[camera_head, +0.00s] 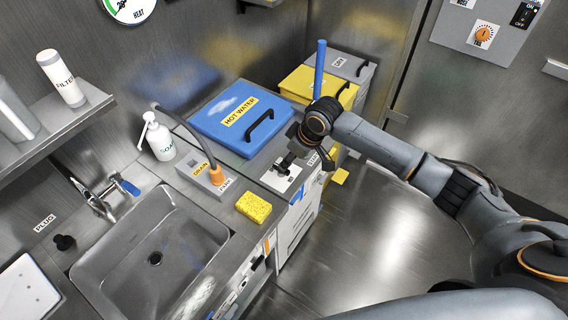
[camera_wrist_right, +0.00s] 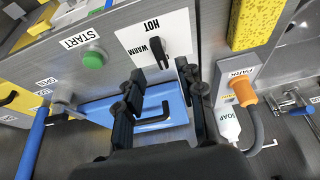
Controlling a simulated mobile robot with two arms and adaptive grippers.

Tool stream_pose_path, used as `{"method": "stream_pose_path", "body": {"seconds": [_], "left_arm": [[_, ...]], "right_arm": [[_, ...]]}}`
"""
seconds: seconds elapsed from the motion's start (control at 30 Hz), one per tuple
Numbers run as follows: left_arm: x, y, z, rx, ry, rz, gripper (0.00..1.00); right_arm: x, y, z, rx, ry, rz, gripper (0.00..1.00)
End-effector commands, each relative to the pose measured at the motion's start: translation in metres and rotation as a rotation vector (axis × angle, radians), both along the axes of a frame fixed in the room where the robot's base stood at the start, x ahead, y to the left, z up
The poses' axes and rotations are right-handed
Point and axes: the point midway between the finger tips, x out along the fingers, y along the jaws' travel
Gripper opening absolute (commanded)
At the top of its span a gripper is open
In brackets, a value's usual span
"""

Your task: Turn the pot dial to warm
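The pot dial (camera_wrist_right: 158,52) is a small black knob on a white plate (camera_wrist_right: 133,36) marked HOT and WARM in the right wrist view. The knob lies nearer the HOT end, with the WARM print just left of it. My right gripper (camera_wrist_right: 159,70) is open, its two black fingers apart on either side below the dial. I cannot tell whether they touch it. In the head view, my right gripper (camera_head: 290,155) is over the white plate (camera_head: 283,178) at the counter's front, and hides most of the dial. My left gripper is not in view.
A green START button (camera_wrist_right: 94,60) sits beside the dial plate. The blue HOT WATER lid (camera_head: 230,112) is behind it. A yellow sponge (camera_head: 254,207), the DRAIN/PARK block with an orange-ended hose (camera_head: 216,176) and a soap bottle (camera_head: 160,140) stand left, by the sink (camera_head: 190,232).

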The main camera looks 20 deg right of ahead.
Motion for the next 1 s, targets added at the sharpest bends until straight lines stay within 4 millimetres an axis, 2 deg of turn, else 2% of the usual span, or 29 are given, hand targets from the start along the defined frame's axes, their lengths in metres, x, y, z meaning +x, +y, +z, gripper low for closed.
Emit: {"method": "stream_pose_path", "body": {"seconds": [0.1,0.3,0.67,0.7,0.87,0.9,1.0], "left_arm": [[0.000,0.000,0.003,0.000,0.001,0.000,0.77],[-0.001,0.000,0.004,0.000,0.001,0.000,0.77],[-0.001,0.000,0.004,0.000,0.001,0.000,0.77],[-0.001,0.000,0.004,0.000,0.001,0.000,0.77],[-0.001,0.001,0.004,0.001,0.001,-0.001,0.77],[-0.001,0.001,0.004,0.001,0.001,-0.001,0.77],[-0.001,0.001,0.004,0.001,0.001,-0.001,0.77]], "right_arm": [[0.007,0.006,-0.021,0.000,0.003,-0.001,0.38],[0.014,0.011,-0.042,0.001,0.001,-0.001,0.38],[0.016,0.012,-0.049,0.000,-0.002,0.001,0.38],[0.016,0.012,-0.049,0.000,-0.002,0.001,0.36],[0.016,0.012,-0.049,0.000,-0.001,0.000,0.03],[0.016,0.012,-0.049,0.000,-0.001,0.000,0.00],[0.016,0.012,-0.048,0.000,-0.001,0.000,0.00]]}}
